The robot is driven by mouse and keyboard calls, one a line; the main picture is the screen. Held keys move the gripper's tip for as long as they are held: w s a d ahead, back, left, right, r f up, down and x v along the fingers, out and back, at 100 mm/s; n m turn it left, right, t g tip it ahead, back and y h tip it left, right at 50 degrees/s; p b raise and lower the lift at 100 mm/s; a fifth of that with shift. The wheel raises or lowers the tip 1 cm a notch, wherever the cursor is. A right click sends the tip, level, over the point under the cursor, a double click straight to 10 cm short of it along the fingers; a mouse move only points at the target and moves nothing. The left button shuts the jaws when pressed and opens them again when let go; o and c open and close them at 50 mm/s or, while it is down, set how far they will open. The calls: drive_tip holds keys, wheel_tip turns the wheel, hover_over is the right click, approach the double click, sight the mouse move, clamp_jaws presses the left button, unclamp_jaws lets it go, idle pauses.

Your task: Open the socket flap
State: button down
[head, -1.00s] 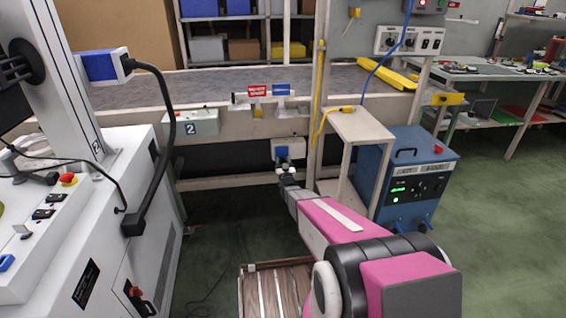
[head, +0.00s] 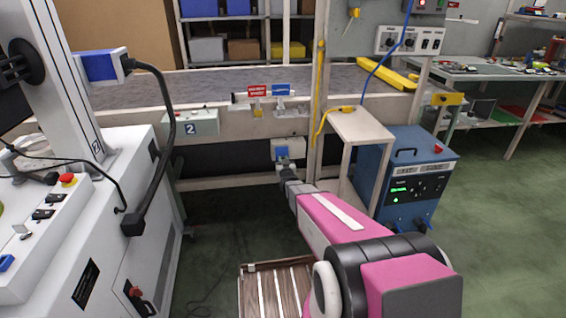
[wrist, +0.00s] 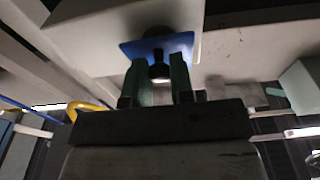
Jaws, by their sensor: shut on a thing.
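The white socket box (head: 297,147) is fixed to the conveyor's front, below the rail. Its blue flap (head: 282,152) shows just above my gripper (head: 284,168) in the head view. In the wrist view the blue flap (wrist: 130,48) lies against the pale box (wrist: 95,35), with a dark knob (wrist: 159,70) in front of it. The green fingers of my gripper (wrist: 159,82) stand on both sides of this knob and are shut on it. I cannot tell how far the flap is tilted; any socket opening behind it is hidden.
A small table (head: 358,125) and a blue power unit (head: 410,180) stand close to the right of my arm. A white machine (head: 130,190) with a black cable stands at the left. A slatted wooden pallet (head: 270,290) lies on the floor below.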

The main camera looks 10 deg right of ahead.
sight(284, 152)
drive_tip(key=r+g, duration=0.1)
drive_tip(key=s+r+g, duration=0.1)
drive_tip(key=g, duration=0.1)
drive_tip(key=shift+s, duration=0.25)
wheel_tip(284, 152, up, 7)
drive_tip(key=g, duration=1.1)
drive_tip(key=shift+w+g, duration=0.25)
drive_tip(key=shift+g, duration=0.15)
drive_tip(key=shift+r, duration=0.1)
drive_tip(key=c, duration=1)
unclamp_jaws()
drive_tip(key=v, duration=1)
drive_tip(key=shift+s+r, duration=0.15)
drive_tip(key=shift+r, duration=0.25)
